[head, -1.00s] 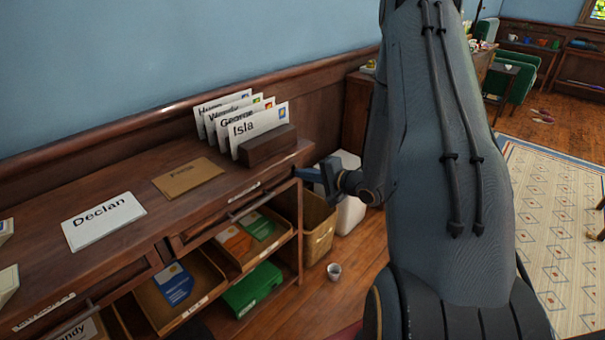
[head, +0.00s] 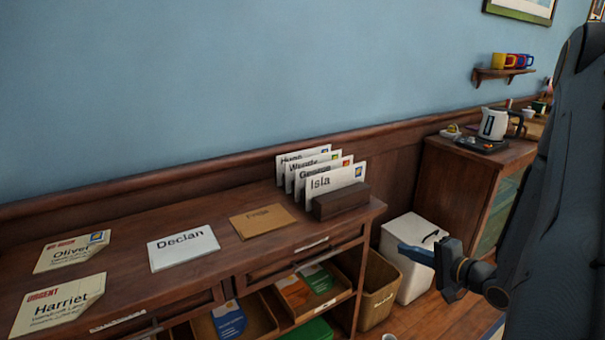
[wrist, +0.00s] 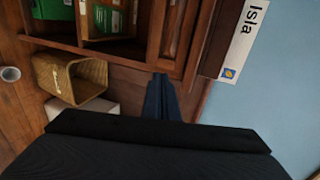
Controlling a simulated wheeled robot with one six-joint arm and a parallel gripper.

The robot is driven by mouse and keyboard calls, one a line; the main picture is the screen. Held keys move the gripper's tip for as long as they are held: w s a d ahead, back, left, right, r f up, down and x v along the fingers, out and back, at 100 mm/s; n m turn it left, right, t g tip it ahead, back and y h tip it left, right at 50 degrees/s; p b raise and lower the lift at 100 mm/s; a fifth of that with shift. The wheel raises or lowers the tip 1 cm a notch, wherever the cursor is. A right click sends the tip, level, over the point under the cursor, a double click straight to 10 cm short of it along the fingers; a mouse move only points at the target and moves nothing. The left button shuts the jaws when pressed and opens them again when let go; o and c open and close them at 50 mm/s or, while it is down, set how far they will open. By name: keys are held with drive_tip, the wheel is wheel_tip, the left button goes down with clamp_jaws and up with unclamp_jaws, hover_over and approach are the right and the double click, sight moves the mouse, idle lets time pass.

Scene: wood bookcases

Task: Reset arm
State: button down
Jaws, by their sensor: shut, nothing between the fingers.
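My gripper (head: 418,255) is at the lower right in the head view, in front of a white bin and off the right end of the wooden desk (head: 120,235). Its fingers are together and hold nothing. In the wrist view the shut fingers (wrist: 161,95) point toward the desk's edge. My dark arm fills the right side of the head view.
A wooden holder (head: 340,201) with several envelopes stands on the desk. Envelopes marked Declan (head: 183,247), Oliver (head: 75,252) and Harriet (head: 58,305) lie flat. A wicker basket (head: 378,290) and the white bin (head: 408,285) stand right of the desk. A kettle (head: 493,124) sits on a cabinet.

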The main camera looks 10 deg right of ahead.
drive_tip(key=s+a+r+n+g+h, duration=0.1)
drive_tip(key=s+a+r+n+g, duration=0.2)
drive_tip(key=s+a, duration=0.3)
drive_tip(key=s+a+r+n+g+h+p, duration=0.1)
drive_tip(key=s+a+r+n+g+h, duration=0.1)
drive_tip(key=s+a+r+n+g, duration=0.2)
drive_tip(key=s+a+r+n+g+h, duration=0.2)
drive_tip(key=s+a+r+n+g, duration=0.1)
drive_tip(key=s+a+n+g, duration=0.3)
drive_tip(key=s+a, duration=0.2)
drive_tip(key=a, duration=0.2)
drive_tip(key=shift+s+r+n+p, duration=0.3)
drive_tip(key=shift+s+r+p, duration=0.05)
drive_tip(key=shift+s+p, duration=0.05)
drive_tip(key=shift+a, duration=0.1)
